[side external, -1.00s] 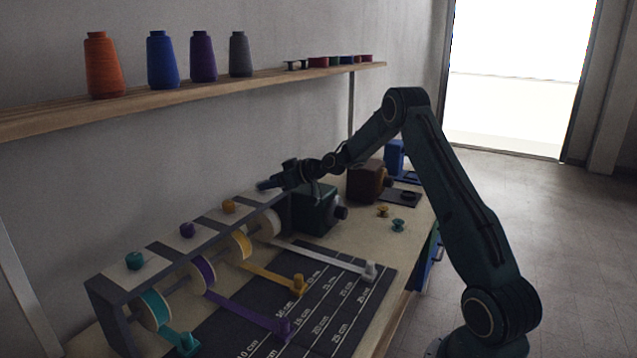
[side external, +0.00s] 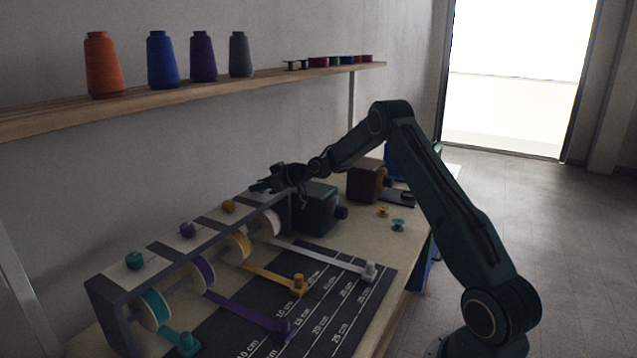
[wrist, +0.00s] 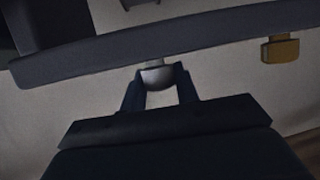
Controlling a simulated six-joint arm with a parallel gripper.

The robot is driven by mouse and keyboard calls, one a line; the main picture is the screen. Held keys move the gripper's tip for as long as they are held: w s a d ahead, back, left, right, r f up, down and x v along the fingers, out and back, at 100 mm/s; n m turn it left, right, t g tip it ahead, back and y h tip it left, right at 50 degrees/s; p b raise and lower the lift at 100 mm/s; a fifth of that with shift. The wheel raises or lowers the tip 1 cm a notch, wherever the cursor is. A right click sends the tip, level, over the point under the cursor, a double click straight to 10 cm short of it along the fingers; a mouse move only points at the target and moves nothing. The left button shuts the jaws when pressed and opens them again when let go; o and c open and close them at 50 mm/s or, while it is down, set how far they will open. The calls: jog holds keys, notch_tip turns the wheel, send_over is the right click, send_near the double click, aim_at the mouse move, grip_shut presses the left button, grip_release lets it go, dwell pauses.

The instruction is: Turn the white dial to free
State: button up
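The white dial (wrist: 157,77), grey in the dim light, shows in the wrist view between the tips of my gripper (wrist: 160,82). A finger stands on each side of it. I see no clear gap at the tips, but cannot tell whether they press on it. In the side view my gripper (side external: 268,184) is over the far end of the spool rack (side external: 160,250) and hides the dial there. The white ribbon spool (side external: 264,225) hangs below. Any free mark on the dial is not readable.
The yellow one also shows in the wrist view (wrist: 280,49). A green box (side external: 318,207) stands close by my gripper. A shelf (side external: 200,88) with thread cones runs above.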

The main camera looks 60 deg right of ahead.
jog(key=shift+c, duration=0.5)
jog(key=shift+d+n+y, duration=0.1)
jog(key=shift+n+y, duration=0.3)
jog(key=shift+y, duration=0.1)
jog(key=shift+n+g+y, duration=0.3)
jog(key=shift+n+y, duration=0.6)
jog(key=shift+y, duration=0.4)
jog(key=o, duration=1)
jog(key=shift+c, duration=0.2)
